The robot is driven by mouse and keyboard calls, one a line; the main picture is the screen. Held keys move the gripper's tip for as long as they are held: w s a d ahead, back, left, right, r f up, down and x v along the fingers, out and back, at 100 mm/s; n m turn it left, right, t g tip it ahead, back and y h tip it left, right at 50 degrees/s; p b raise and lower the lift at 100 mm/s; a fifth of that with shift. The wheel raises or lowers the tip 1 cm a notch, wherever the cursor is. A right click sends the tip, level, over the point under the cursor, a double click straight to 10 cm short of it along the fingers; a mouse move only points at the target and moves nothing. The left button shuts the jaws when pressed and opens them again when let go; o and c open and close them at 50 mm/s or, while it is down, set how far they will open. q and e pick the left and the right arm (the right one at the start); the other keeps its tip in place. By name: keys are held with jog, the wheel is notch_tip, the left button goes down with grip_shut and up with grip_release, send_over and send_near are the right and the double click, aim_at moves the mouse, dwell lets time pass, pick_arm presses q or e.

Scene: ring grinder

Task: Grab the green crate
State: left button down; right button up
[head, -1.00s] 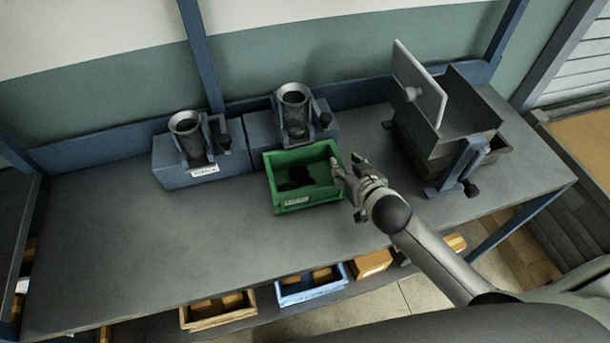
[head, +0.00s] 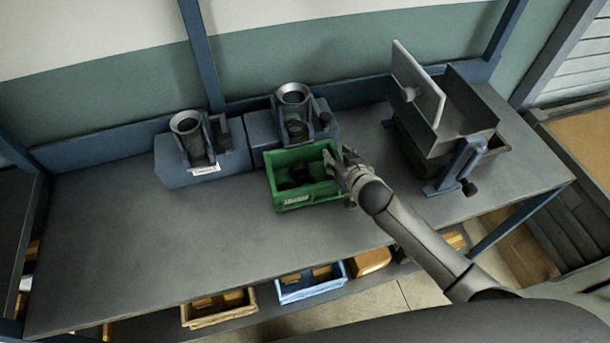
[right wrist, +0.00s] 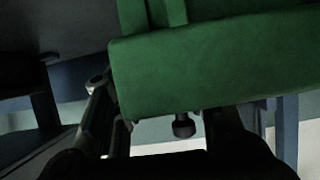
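The green crate (head: 306,200) stands upright on the grey workbench, in front of the second grinder unit, with dark round pieces inside. My right gripper (head: 338,172) is at the crate's right side, and one finger reaches over the right rim. In the right wrist view the green crate wall (right wrist: 210,65) fills the upper middle. The fingers of my right gripper (right wrist: 170,125) show spread apart there, with their tips partly hidden by the crate. I see no clear grip. My left gripper is not in view.
Two grey-blue units with dark funnels (head: 186,124) (head: 293,95) stand behind the crate. A machine with an upright plate (head: 418,82) stands to the right. The bench (head: 130,250) is clear at left and front. Bins (head: 310,288) sit on a shelf below.

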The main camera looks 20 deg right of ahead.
grip_shut()
jog(key=shift+w+r, duration=0.1)
jog(key=shift+r, duration=0.1)
dwell(0.3)
